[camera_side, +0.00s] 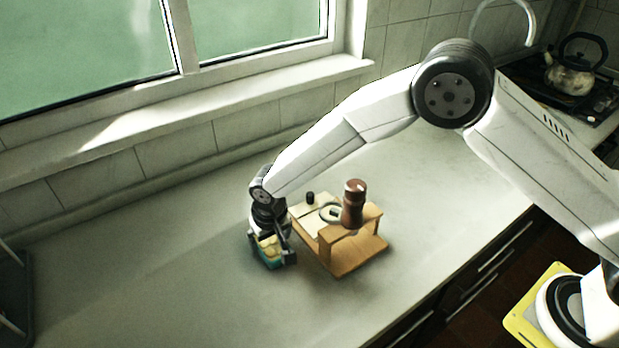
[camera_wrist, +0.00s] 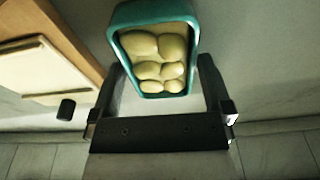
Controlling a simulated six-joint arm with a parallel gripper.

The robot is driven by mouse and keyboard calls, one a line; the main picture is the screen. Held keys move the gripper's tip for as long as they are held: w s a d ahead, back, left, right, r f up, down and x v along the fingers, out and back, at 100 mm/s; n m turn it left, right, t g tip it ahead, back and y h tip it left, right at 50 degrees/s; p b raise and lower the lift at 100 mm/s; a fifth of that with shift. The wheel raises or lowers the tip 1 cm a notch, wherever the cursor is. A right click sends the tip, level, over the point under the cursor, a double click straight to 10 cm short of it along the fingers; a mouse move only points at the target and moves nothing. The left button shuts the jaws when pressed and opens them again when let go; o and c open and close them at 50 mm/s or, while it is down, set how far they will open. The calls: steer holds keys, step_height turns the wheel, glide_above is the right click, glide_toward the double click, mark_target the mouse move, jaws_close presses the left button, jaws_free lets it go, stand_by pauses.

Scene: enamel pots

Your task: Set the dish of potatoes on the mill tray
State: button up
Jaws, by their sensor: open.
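The dish of potatoes (camera_side: 269,251) is a small teal rectangular dish on the counter, just left of the mill tray. In the wrist view the dish (camera_wrist: 117,57) holds several pale potatoes. My gripper (camera_side: 270,256) is low at the dish, pointing down. In the wrist view its open fingers (camera_wrist: 160,66) lie on either side of the dish's near end, with gaps showing; I cannot tell their exact height against the rim. The mill tray (camera_side: 361,257) is a wooden stand with a raised part and a paler section. A brown mill (camera_side: 353,204) stands upright there.
A pale ring (camera_side: 330,212) and a small black knob (camera_side: 310,197) are by the mill. The counter (camera_side: 150,270) is clear to the left and front. The tiled wall and window sill are behind. A kettle (camera_side: 573,70) stands far right; a dark rack (camera_side: 14,295) is far left.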

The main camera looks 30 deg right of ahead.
stand_by(0.5)
steer(key=c, duration=1.2)
steer(key=shift+r, duration=0.1)
steer(key=shift+w+r, duration=0.1)
steer(key=shift+r, duration=0.75)
steer(key=s+r, duration=0.1)
steer(key=r, duration=0.1)
steer(key=s+d+r, duration=0.1)
steer(key=s+r, duration=0.2)
steer(key=r, duration=0.1)
steer(key=shift+s+d+r, duration=0.15)
steer(key=shift+d+r, duration=0.2)
steer(key=shift+s+d+r, duration=0.6)
steer(key=shift+s+r, duration=0.1)
steer(key=shift+s, duration=0.75)
steer(key=shift+s+d+r, duration=0.65)
steer(key=shift+s+r, duration=0.1)
steer(key=shift+s, duration=0.7)
steer(key=shift+s+d+r, duration=0.6)
steer(key=shift+s+r, duration=0.1)
steer(key=shift+s, duration=0.75)
